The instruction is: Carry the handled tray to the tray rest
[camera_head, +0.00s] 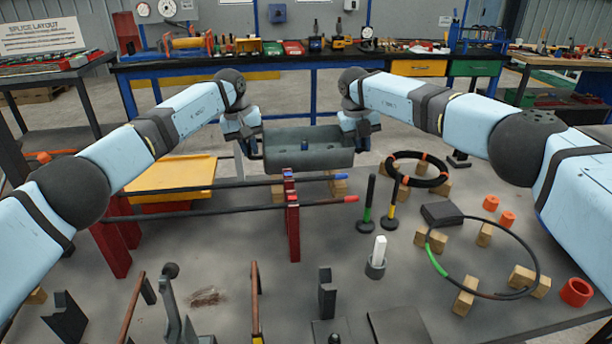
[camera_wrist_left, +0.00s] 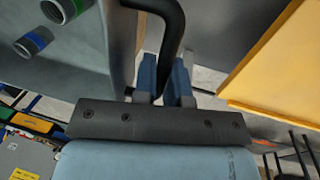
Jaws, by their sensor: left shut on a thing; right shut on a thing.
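The handled tray (camera_head: 310,150) is a dark grey-green box held between my two grippers, above the far part of the table. My left gripper (camera_head: 250,150) is shut on the tray's left handle; in the left wrist view the black handle bar (camera_wrist_left: 172,25) runs between the blue fingers. The tray's grey wall (camera_wrist_left: 85,75) also shows there, with a blue-ringed and a green-ringed tube inside. My right gripper (camera_head: 357,143) is shut on the tray's right end; its handle is mostly hidden by the fingers. A yellow platform (camera_head: 175,176) lies left of the tray; I cannot tell if it is the tray rest.
Two horizontal rebars on red posts (camera_head: 292,222) lie just in front of the tray. Upright rods (camera_head: 390,205), a black ring (camera_head: 418,168) on wooden blocks and a larger hoop (camera_head: 530,250) stand at right. Several tools line the table's front. A workbench (camera_head: 320,62) stands behind.

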